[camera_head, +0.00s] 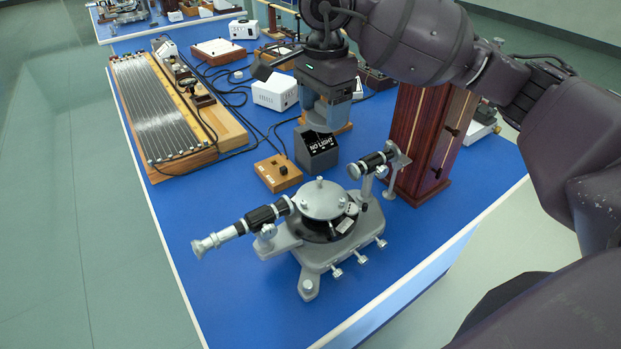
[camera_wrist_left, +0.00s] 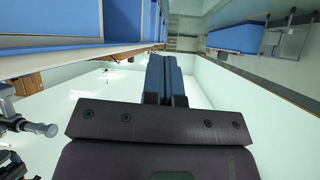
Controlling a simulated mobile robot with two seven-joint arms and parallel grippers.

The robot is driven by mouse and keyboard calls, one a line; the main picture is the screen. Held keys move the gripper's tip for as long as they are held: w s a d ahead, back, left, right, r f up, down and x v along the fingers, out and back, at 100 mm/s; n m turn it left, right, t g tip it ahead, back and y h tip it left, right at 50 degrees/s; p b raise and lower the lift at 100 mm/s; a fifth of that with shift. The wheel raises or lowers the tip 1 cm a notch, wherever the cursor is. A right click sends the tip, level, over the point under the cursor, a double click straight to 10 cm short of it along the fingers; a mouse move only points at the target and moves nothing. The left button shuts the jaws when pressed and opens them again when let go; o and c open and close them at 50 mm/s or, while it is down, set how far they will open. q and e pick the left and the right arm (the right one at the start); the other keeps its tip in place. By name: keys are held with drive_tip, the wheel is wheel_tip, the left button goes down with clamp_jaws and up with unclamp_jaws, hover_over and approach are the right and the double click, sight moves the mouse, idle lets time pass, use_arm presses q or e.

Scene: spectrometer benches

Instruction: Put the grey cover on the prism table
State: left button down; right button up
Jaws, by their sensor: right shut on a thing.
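The grey cover (camera_head: 316,150) is a dark grey box with a white "NO LIGHT" label. My right gripper (camera_head: 326,124) is above it in the head view, shut on its upper part. I cannot tell whether the cover touches the bench. The prism table (camera_head: 322,200) is a light grey disc with a small knob, at the middle of the spectrometer (camera_head: 318,250). It is in front of the cover and apart from it. My left gripper (camera_wrist_left: 166,75) shows only in the left wrist view, its fingers together with nothing visible between them.
The telescope (camera_head: 245,222) and collimator (camera_head: 373,163) flank the prism table. A wooden switch box (camera_head: 277,173) sits left of the cover. A tall reddish wooden case (camera_head: 425,140) stands at right. A white box (camera_head: 275,92) stands behind. The blue bench is clear at front left.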

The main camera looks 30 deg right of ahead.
drive_tip(key=shift+w+r, duration=0.1)
drive_tip(key=shift+r, duration=0.05)
wheel_tip(320, 180, down, 6)
hover_over(320, 199)
wheel_tip(320, 199, down, 8)
drive_tip(key=shift+f, duration=0.85)
wheel_tip(320, 199, down, 4)
drive_tip(key=shift+r, duration=0.1)
use_arm(q)
drive_tip(key=shift+s+a+f, duration=0.1)
drive_tip(key=shift+s, duration=0.1)
